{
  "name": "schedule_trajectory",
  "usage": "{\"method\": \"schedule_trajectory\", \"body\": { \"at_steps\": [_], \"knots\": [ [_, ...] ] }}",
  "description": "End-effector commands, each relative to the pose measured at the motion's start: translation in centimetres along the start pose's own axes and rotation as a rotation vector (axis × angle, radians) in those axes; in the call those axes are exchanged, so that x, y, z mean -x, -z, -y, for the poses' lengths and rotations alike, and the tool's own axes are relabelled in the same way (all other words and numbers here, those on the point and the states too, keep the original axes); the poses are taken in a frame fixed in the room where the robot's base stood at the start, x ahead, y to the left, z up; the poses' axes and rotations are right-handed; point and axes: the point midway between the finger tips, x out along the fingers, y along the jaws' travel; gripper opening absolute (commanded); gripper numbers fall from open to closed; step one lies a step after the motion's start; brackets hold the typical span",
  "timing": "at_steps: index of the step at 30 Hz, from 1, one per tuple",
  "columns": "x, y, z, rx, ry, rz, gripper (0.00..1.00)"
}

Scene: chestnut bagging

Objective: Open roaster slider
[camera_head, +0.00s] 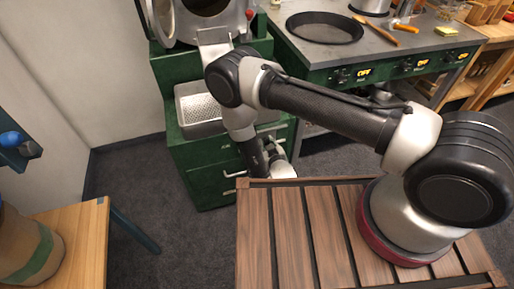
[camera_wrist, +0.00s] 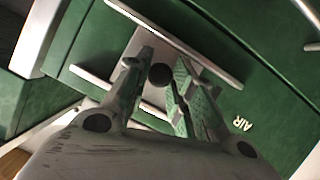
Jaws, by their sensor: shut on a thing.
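In the wrist view, my gripper (camera_wrist: 163,70) has its two fingers closed on a round black knob (camera_wrist: 160,74). The knob belongs to the roaster slider, a light metal plate (camera_wrist: 133,48) on a green panel between two metal rails. In the head view, my gripper (camera_head: 273,155) is low at the front of the green roaster cabinet (camera_head: 207,180). My arm hides the knob and slider there. The fingers cover part of the plate in the wrist view, so its full extent does not show.
A metal cooling tray (camera_head: 200,105) with a perforated floor sits above the cabinet front. A drawer handle (camera_head: 236,174) sticks out left of my gripper. The slatted wooden top (camera_head: 300,235) is close below. A counter with a black pan (camera_head: 325,27) stands at the back right.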

Motion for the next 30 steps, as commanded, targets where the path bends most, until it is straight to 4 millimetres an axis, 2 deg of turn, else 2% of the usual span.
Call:
{"method": "schedule_trajectory", "body": {
  "at_steps": [1, 5, 15, 16, 19, 30],
  "knots": [
    [-0.2, -0.2, -1.1, -0.002, -0.004, 0.001, 0.0],
    [-0.3, -0.6, -2.6, -0.003, -0.001, -0.001, 0.0],
    [-0.3, -0.7, -2.9, -0.003, 0.001, -0.003, 0.0],
    [-0.3, -0.7, -2.9, -0.003, 0.001, -0.003, 0.29],
    [-0.3, -0.7, -2.9, -0.003, 0.001, -0.003, 0.46],
    [-0.1, -0.2, -3.0, -0.003, 0.001, -0.002, 0.46]
  ]
}}
